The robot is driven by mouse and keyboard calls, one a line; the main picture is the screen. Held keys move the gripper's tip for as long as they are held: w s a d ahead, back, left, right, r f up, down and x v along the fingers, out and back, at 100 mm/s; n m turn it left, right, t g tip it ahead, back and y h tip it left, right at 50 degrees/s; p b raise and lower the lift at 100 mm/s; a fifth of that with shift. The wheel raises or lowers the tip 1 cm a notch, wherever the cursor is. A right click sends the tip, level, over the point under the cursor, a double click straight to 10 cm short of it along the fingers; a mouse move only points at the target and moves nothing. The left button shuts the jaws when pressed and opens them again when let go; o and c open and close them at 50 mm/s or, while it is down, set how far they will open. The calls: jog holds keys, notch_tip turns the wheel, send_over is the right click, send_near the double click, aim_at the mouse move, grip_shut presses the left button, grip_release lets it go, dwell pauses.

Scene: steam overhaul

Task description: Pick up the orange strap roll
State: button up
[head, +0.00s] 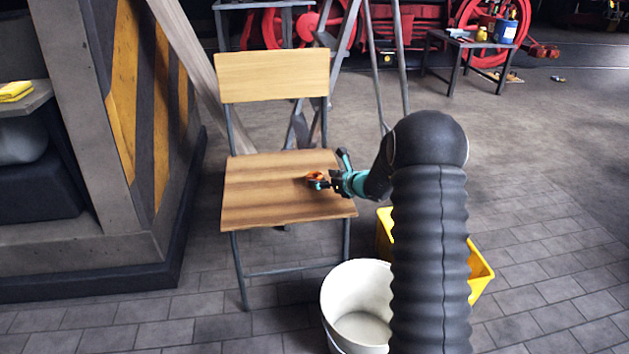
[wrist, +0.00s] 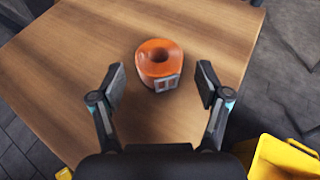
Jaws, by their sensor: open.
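The orange strap roll (wrist: 157,60) lies on the wooden seat of a folding chair (head: 270,190), near the seat's right side in the head view. It is a round orange coil with a dark centre hole and a small grey buckle on its near side. My gripper (wrist: 160,86) is open. In the wrist view its two fingers stand apart on either side of the roll's near end, with gaps to both sides. In the head view my gripper (head: 325,180) is over the right part of the seat and partly hides the roll (head: 315,175).
A white bucket (head: 340,290) and a yellow crate (head: 482,268) stand on the floor right of the chair. The chair's backrest (head: 272,75) rises behind the seat. A striped pillar (head: 125,90) stands at left. The seat's left part is clear.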

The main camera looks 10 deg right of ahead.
aim_at(310, 175)
jog(key=shift+p+x, duration=0.3)
jog(key=shift+x, duration=3.3)
jog(key=shift+a+r, duration=0.1)
jog(key=shift+r, duration=0.05)
jog(key=c, duration=1.2)
